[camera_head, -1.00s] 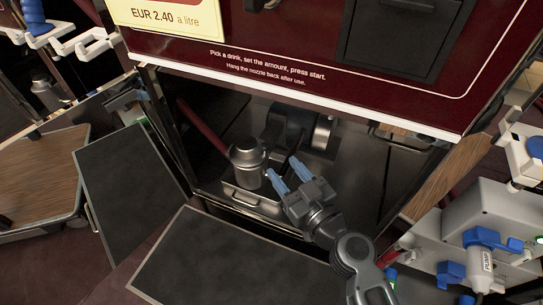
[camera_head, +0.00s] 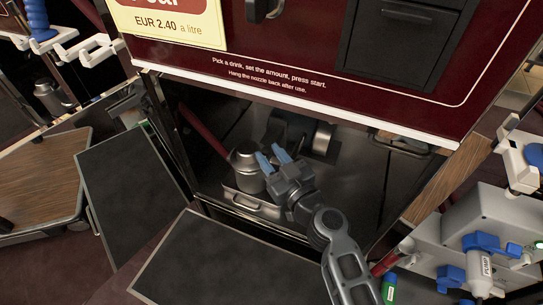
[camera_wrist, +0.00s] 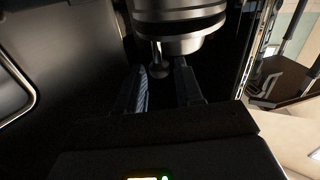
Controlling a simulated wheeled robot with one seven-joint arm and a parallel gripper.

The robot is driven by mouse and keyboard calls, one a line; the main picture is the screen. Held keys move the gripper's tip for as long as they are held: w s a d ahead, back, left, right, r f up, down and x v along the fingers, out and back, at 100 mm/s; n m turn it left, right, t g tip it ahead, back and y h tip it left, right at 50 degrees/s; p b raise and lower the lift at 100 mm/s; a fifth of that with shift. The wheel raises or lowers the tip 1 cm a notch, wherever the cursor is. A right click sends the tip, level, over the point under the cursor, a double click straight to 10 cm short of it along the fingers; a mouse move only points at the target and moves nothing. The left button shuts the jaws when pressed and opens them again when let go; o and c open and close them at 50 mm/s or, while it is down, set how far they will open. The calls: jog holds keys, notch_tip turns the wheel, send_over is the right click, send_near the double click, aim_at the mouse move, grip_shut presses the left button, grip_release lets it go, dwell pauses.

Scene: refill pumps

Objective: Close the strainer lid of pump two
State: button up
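The strainer (camera_head: 247,181) is a grey metal canister with a round stepped top, low inside the open cabinet in the head view. I cannot tell whether its lid (camera_head: 244,155) is fully seated. My gripper (camera_head: 271,156) is at the strainer's right side, close to its top, with two blue-grey fingers apart. In the wrist view a ringed round metal part (camera_wrist: 180,20) fills the top. A short stem with a ball end (camera_wrist: 158,70) hangs from it, between the dark fingers of my gripper (camera_wrist: 161,68). No grip on it shows.
A metal tray with a handle (camera_head: 252,204) lies below the strainer. A red pipe (camera_head: 203,130) slopes down behind it. An open dark door panel (camera_head: 130,200) stands left, another panel (camera_head: 215,262) in front. The dispenser's red front (camera_head: 290,60) overhangs the cabinet.

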grip_shut()
dwell(0.3)
jog(key=f+b, duration=0.1)
jog(key=b, duration=0.2)
jog(key=shift+d+f, duration=0.1)
jog(key=b, duration=0.3)
jog(key=shift+d+f+m+t+y, duration=0.1)
jog(key=shift+f+m+t+y, duration=0.2)
jog(key=shift+b, duration=0.95)
jog(key=shift+d, duration=0.1)
jog(key=shift+r, duration=0.1)
